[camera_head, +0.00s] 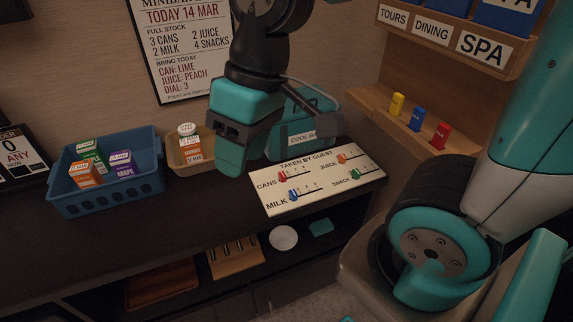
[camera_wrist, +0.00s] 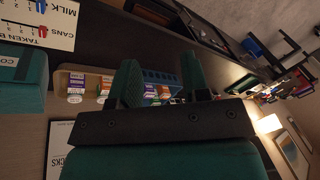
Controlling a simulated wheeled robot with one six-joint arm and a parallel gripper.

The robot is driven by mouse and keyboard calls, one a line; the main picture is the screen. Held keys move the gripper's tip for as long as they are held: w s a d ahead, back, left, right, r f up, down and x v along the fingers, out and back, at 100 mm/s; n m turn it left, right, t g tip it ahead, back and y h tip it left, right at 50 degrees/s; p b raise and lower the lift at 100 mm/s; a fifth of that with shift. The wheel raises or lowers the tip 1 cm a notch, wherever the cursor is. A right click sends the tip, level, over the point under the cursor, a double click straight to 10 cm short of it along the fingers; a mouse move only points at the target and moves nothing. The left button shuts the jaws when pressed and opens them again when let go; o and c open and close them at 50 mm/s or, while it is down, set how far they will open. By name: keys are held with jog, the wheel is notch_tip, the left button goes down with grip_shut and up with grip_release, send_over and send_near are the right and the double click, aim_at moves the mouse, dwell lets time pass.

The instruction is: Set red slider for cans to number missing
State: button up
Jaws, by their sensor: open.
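The white "TAKEN BY GUEST" board (camera_head: 318,200) lies on the dark counter. Its red cans slider (camera_head: 282,176) sits near the left end of its scale; the exact number is too small to read. In the wrist view the red slider (camera_wrist: 41,31) shows at the upper left, beside the cans label. My gripper (camera_head: 243,150) is open and empty above the counter, left of the board and apart from the slider. Its two spread fingers show in the wrist view (camera_wrist: 160,80). A wall poster (camera_head: 185,45) reads full stock 3 cans, 2 juice, 2 milk, 4 snacks.
The blue milk slider (camera_head: 293,195), orange juice slider (camera_head: 342,158) and green snack slider (camera_head: 355,174) share the board. A teal cool bag (camera_head: 290,143) stands behind it. A tan bin (camera_head: 176,155) and a blue basket (camera_head: 110,194) with cartons stand left.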

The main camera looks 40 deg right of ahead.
jog(key=w+d+f+m+h+b, duration=0.2)
jog(key=w+d+f+m+b, duration=0.15)
jog(key=w+d+f, duration=0.45)
jog(key=m+h+b, duration=0.1)
jog(key=m+b, duration=0.1)
jog(key=m, duration=0.3)
send_over(282, 174)
notch_tip(282, 174, down, 6)
notch_tip(282, 174, down, 16)
jog(key=shift+r+b, duration=0.1)
jog(key=shift+b, duration=0.8)
jog(key=shift+c, duration=0.4)
grip_shut()
